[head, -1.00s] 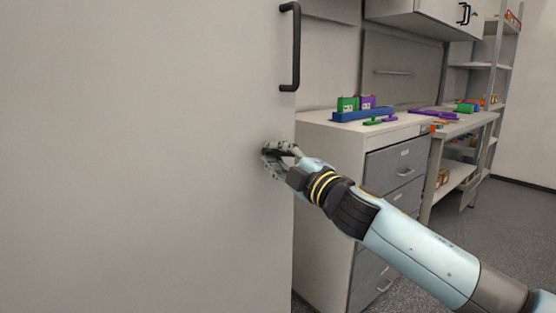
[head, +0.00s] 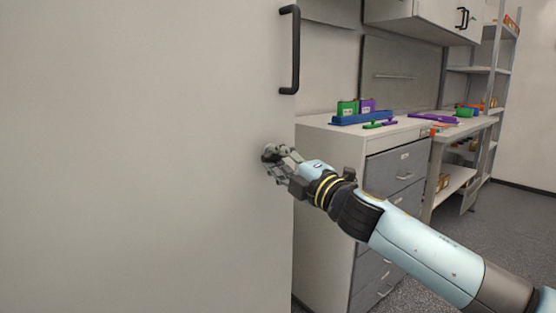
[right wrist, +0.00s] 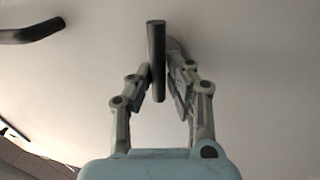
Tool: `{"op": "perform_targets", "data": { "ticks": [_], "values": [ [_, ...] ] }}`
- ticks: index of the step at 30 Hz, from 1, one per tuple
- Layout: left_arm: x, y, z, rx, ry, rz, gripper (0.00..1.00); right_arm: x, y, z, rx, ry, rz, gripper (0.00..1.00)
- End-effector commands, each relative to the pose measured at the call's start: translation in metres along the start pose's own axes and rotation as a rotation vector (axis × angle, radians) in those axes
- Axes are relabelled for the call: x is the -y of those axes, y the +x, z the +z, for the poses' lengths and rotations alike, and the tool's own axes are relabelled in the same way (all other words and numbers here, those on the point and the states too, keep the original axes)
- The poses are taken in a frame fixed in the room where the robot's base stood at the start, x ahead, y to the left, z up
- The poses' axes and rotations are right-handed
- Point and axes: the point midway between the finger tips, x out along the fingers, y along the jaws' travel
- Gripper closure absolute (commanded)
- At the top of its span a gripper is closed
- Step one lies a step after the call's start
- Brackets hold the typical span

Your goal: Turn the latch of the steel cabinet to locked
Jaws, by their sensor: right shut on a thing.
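The steel cabinet (head: 140,160) shows as a large pale door filling the left of the head view, with a black bar handle (head: 296,50) near its right edge. My right gripper (head: 273,158) is at the door below that handle. In the right wrist view, the right gripper (right wrist: 160,88) is shut on the latch (right wrist: 156,50), a dark narrow bar standing out from the door between the two fingers. The bar runs nearly along the gripper's pointing direction in that view. In the head view the fingers mostly hide the latch. My left gripper is not in view.
A grey drawer cabinet (head: 395,165) stands right of the door, with a blue tray (head: 362,118) and green and purple blocks on top. A workbench (head: 465,125) and shelving (head: 490,68) stand farther right. The floor (head: 480,225) at the right is clear.

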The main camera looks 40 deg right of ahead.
Motion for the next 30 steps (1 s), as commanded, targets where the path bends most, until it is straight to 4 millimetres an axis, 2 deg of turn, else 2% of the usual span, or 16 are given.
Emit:
{"op": "perform_targets", "data": {
  "ticks": [1,2,7,23,26,30],
  "values": [
    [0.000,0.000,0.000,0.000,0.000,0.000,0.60,-0.005,0.002,0.000,-0.001,-0.004,0.008,1.00],
    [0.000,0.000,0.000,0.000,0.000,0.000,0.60,-0.005,0.002,0.000,-0.001,-0.004,0.008,0.83],
    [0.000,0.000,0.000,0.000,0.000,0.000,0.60,-0.003,0.001,0.000,-0.001,-0.003,0.006,0.62],
    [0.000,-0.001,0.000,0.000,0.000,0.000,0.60,-0.002,0.000,0.000,0.007,0.033,0.001,0.62],
    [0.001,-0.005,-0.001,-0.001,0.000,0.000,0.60,-0.004,0.001,-0.001,0.028,0.136,0.002,0.62],
    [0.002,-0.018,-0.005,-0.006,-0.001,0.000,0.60,-0.011,0.002,-0.001,0.088,0.437,0.002,0.62]
  ]
}}
